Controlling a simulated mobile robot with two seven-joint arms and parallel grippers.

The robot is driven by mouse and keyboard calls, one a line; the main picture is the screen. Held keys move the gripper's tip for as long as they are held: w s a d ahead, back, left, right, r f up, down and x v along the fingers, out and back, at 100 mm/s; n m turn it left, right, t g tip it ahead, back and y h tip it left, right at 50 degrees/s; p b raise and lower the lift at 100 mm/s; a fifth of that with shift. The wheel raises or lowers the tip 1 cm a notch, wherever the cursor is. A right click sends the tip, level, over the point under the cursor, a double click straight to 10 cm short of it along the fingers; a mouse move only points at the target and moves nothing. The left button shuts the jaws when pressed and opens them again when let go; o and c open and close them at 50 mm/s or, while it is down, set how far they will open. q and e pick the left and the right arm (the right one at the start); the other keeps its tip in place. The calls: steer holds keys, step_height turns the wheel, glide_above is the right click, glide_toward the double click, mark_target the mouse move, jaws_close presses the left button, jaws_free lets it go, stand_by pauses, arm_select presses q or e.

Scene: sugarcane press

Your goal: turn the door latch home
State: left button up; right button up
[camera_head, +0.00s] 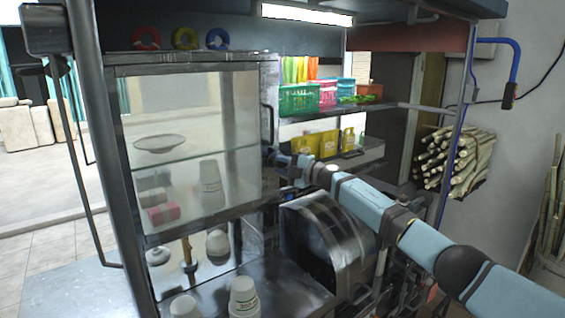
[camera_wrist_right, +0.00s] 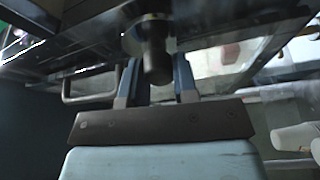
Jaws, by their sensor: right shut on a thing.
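My right gripper (camera_head: 272,155) reaches in from the right to the edge of the glass-fronted cabinet door (camera_head: 190,140). In the right wrist view, the two blue fingers of this gripper (camera_wrist_right: 156,82) stand on either side of a dark, stubby latch knob (camera_wrist_right: 156,50), and the gripper is shut on it. The knob hangs from a round mount on the cabinet frame. In the head view the latch is hidden behind the gripper. The door looks closed against its frame, though a small gap cannot be ruled out. My left gripper is not in view.
A dark bar handle (camera_head: 268,122) is beside the gripper, on the door's right edge. White cups (camera_head: 244,297) stand on the metal counter below. A dark rounded drum (camera_head: 325,240) sits under my right arm. Baskets (camera_head: 299,99) fill a shelf behind.

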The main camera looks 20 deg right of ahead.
steer(key=shift+n+g+p, duration=0.35)
steer(key=shift+n+g, duration=0.05)
steer(key=shift+n, duration=0.5)
steer(key=shift+h, duration=0.3)
steer(key=o, duration=0.9)
steer(key=b+v, duration=0.2)
steer(key=v, duration=1.2)
